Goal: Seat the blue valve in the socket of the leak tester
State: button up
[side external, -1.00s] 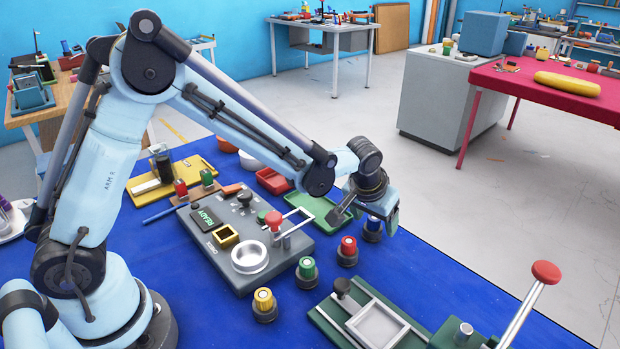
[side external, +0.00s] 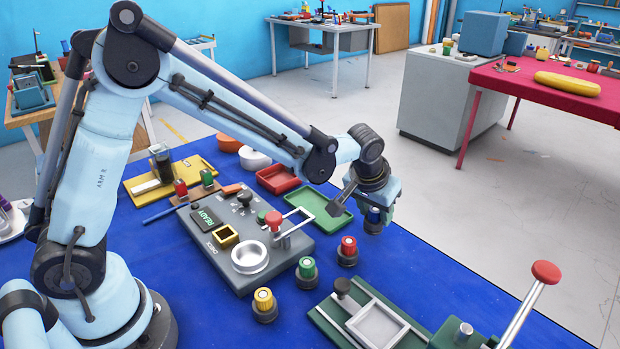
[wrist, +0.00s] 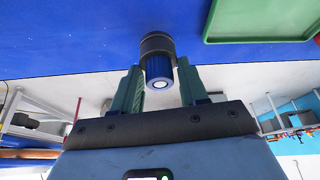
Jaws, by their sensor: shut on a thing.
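The blue valve (side external: 374,221), with a dark base, is upright at the right of the blue mat in the side external view. My gripper (side external: 379,207) is shut on its blue top from above. In the wrist view the valve (wrist: 158,68) shows between the two green fingers (wrist: 160,88). Whether its base touches the mat is hard to tell. The grey leak tester (side external: 222,262) stands left of the gripper, with a READY display. A round silver ring (side external: 250,271), which looks like its socket, is empty at its front. A red-knobbed lever (side external: 273,220) stands beside the ring.
A red-topped valve (side external: 347,252), a green one (side external: 306,273) and a yellow one (side external: 264,305) stand between the tester and the green fixture (side external: 329,321). Green (side external: 312,207) and red (side external: 277,180) trays lie behind. The mat right of my gripper is clear.

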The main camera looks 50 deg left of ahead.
jog(key=shift+r, duration=0.9)
jog(key=s+d+r, duration=0.7)
jog(key=s+d, duration=0.2)
jog(key=s+a+r+n+y, duration=0.1)
jog(key=s+r+n, duration=0.1)
jog(key=s, duration=0.3)
jog(key=s+a+r+n+y, duration=0.1)
jog(key=s+a+n, duration=0.1)
jog(key=s, duration=0.4)
jog(key=s+a+n+g+y, duration=0.1)
jog(key=s+a+n+g, duration=0.1)
jog(key=s+a+n, duration=0.6)
jog(key=m, duration=0.3)
send_over(242, 253)
jog(key=d, duration=0.2)
jog(key=f, duration=0.6)
jog(key=shift+w+d+f, duration=0.15)
jog(key=shift+d+f, duration=0.05)
jog(key=shift+f, duration=2.15)
